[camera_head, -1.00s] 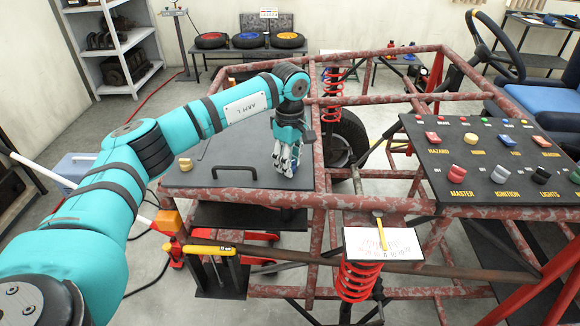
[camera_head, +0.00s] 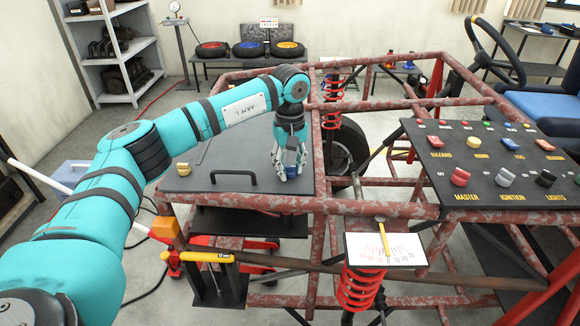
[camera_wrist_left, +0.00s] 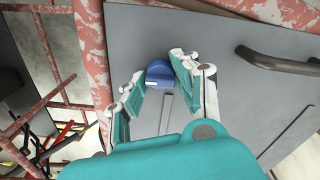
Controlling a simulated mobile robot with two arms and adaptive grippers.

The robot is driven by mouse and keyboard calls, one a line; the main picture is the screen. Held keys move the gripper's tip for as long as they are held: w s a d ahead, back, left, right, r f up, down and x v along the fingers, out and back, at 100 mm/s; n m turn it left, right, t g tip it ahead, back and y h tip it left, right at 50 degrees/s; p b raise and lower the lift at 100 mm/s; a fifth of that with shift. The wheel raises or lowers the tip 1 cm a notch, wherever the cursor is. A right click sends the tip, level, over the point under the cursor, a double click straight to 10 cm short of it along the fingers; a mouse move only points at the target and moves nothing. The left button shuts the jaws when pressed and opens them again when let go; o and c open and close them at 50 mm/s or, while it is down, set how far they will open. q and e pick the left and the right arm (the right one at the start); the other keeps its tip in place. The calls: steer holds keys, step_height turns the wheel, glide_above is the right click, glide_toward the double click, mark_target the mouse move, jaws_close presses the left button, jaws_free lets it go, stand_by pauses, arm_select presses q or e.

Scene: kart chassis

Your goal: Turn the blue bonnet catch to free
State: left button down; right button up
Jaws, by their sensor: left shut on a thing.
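The blue bonnet catch (camera_head: 290,172) sits near the right edge of the flat grey bonnet panel (camera_head: 235,155). In the head view the fingers hide most of it. My left gripper (camera_head: 291,170) points down over the catch, shut on it. In the left wrist view the blue catch (camera_wrist_left: 160,73) shows between the two fingertips of my left gripper (camera_wrist_left: 157,70), with a small white mark on its near side. A thin grey bar (camera_wrist_left: 166,112) lies on the panel close by. My right gripper is in no view.
A yellow catch (camera_head: 183,169) stands at the panel's left side, and a black handle (camera_head: 234,180) rises near its front edge. Red frame tubes (camera_head: 375,208) surround the panel. A switch console (camera_head: 490,165) stands at the right.

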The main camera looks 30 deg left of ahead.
mark_target(289, 167)
arm_select(q)
steer(key=shift+r, duration=0.1)
steer(key=c, duration=1)
jaws_free()
step_height(289, 167, up, 12)
